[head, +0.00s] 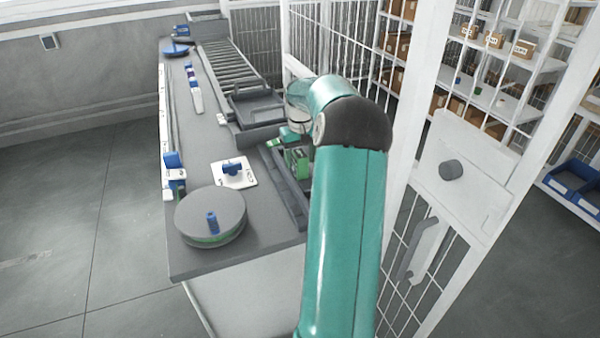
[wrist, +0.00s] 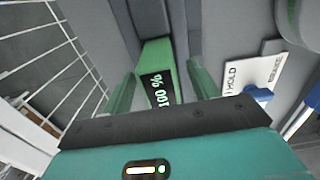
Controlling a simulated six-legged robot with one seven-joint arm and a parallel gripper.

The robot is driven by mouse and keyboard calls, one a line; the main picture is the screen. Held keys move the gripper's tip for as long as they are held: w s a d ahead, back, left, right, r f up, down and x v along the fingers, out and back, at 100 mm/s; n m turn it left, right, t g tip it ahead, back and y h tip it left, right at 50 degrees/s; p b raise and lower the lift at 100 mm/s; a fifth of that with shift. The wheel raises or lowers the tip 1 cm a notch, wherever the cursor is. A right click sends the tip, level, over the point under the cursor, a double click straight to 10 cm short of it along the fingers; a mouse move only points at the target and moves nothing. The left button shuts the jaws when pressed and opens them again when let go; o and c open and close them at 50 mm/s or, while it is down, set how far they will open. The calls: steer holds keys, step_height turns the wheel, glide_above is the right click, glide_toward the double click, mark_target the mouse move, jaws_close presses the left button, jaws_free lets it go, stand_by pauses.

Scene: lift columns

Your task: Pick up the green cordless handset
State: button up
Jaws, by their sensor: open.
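The green handset (wrist: 152,55) shows in the wrist view with a dark display reading "100 %". It also shows in the head view as a small green block (head: 303,168) at the right edge of the grey bench, partly hidden by my arm. My gripper (wrist: 162,70) is open, with one green finger on each side of the handset in the wrist view. I cannot tell whether either finger touches it. In the head view my gripper is mostly hidden behind my teal arm.
A white card marked "HOLD" (wrist: 245,78) with a blue piece lies to the right in the wrist view. The bench (head: 215,150) carries a round grey turntable (head: 225,205), a dark tray (head: 258,108) and a roller conveyor (head: 228,65). A wire-mesh fence (head: 410,250) stands close on the right.

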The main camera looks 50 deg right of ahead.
steer(key=shift+f, duration=0.95)
steer(key=c, duration=1.2)
steer(key=shift+r, duration=0.15)
